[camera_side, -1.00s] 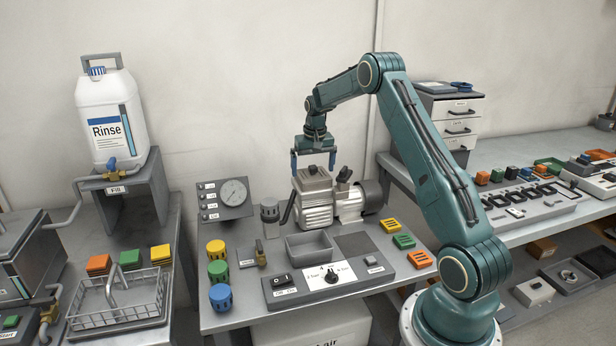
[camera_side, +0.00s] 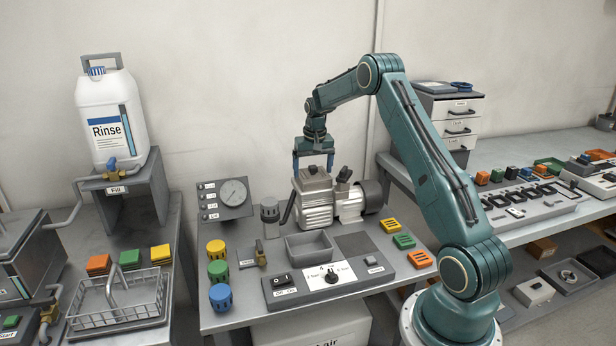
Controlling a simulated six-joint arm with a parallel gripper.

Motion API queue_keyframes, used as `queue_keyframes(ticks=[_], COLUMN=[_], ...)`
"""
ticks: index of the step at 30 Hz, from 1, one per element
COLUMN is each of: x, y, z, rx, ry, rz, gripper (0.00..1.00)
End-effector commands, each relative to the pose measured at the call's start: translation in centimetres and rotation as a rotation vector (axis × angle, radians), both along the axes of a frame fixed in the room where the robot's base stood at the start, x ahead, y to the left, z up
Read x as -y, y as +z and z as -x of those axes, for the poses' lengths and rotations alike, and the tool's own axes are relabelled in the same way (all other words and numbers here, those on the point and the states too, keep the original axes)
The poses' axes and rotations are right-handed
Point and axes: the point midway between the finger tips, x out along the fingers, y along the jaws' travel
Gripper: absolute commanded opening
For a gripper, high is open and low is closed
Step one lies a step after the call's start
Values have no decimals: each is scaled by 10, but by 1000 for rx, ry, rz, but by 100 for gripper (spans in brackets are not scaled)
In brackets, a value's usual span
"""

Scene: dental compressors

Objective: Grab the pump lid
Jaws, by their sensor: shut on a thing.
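The pump (camera_side: 318,208) is a silver finned block with a dark motor at its right, standing at the back of the middle bench. The pump lid (camera_side: 313,180) is the grey top piece on the pump's left part, with a small knob. It appears to sit on the pump body. My gripper (camera_side: 313,167) points down over the lid, with one blue finger on each side of it. The fingers are shut on the lid. The exact contact at the fingertips is too small to see clearly.
A pressure gauge panel (camera_side: 224,198) and a grey cylinder (camera_side: 269,213) stand left of the pump. An empty grey tray (camera_side: 309,246) lies in front. Colored round caps (camera_side: 217,270) stand at front left, and colored blocks (camera_side: 403,241) lie at right.

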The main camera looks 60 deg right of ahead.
Motion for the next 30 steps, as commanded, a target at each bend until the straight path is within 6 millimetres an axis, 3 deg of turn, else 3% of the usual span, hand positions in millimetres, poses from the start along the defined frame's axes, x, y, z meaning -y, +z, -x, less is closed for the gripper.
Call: queue_keyframes(ticks=[8, 14, 30], x=[0, 1, 0], y=[10, 32, 146], z=[-1, -1, -1], rx=[2, 4, 5], ry=[0, 0, -1], rz=[2, 3, 3], gripper=[59, 59, 59])
